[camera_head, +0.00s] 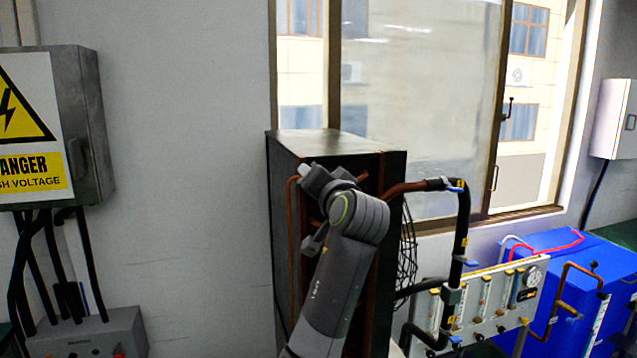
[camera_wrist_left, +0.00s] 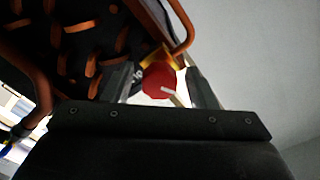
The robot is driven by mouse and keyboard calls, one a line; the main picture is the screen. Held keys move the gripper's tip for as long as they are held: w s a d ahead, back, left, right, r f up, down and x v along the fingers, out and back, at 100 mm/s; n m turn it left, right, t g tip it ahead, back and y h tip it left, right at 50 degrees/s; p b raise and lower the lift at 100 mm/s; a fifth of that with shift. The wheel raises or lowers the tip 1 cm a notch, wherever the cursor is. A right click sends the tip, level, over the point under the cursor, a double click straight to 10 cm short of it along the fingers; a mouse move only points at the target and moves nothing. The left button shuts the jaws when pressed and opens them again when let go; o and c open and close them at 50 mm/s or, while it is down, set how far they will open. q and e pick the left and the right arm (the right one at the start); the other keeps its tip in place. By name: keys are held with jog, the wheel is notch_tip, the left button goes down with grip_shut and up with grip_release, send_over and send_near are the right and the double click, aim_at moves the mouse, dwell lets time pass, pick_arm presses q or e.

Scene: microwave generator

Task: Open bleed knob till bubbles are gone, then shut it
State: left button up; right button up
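The bleed knob (camera_wrist_left: 158,78) is a red round knob with a white line on its face, on a brass-coloured fitting by a copper pipe in the left wrist view. My left gripper (camera_wrist_left: 161,75) has its fingers apart, one on each side of the knob, with a gap showing between knob and fingers. In the head view my left arm reaches up to the front of a tall dark cabinet (camera_head: 330,142); the arm hides the knob there, and the fingertips cannot be made out. No bubbles can be made out. My right gripper is not in view.
Copper pipes (camera_wrist_left: 174,22) run close beside the knob. A panel with several flow tubes (camera_head: 490,300) and black hoses stands right of the cabinet, in front of blue units (camera_head: 590,265). A grey high-voltage box (camera_head: 85,130) hangs on the left wall.

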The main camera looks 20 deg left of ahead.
pick_arm(q)
jog(key=b+v, duration=1.1)
jog(key=v, duration=0.6)
jog(key=shift+s+d+b, duration=0.2)
jog(key=shift+b, duration=0.2)
